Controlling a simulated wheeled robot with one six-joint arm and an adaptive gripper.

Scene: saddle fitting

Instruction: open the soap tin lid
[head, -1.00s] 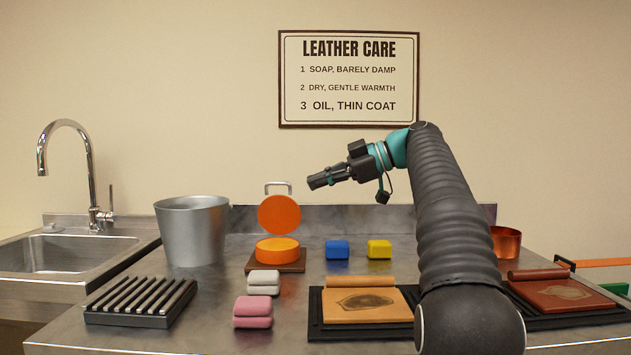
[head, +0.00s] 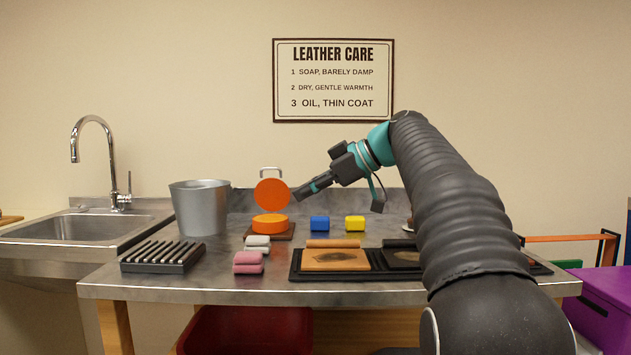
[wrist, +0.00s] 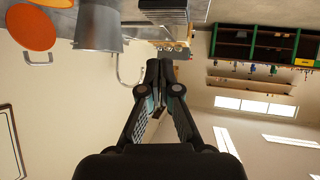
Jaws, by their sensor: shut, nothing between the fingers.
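The orange soap tin (head: 270,224) sits on a dark brown board on the steel bench. Its round orange lid (head: 271,193) stands upright behind the base, with a metal handle (head: 270,170) at its top edge. The tin is open. My gripper (head: 297,195) is shut and empty, just right of the lid in the head view; I cannot tell if they touch there. In the wrist view the shut fingers (wrist: 159,68) hold nothing, and the orange lid (wrist: 30,27) shows apart from them at the upper left.
A metal bucket (head: 200,210) stands left of the tin. Blue (head: 320,223) and yellow (head: 355,223) blocks lie to its right. A ribbed rack (head: 162,256), pink sponges (head: 248,263) and leather pieces (head: 336,260) are in front. The sink (head: 75,228) is at left.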

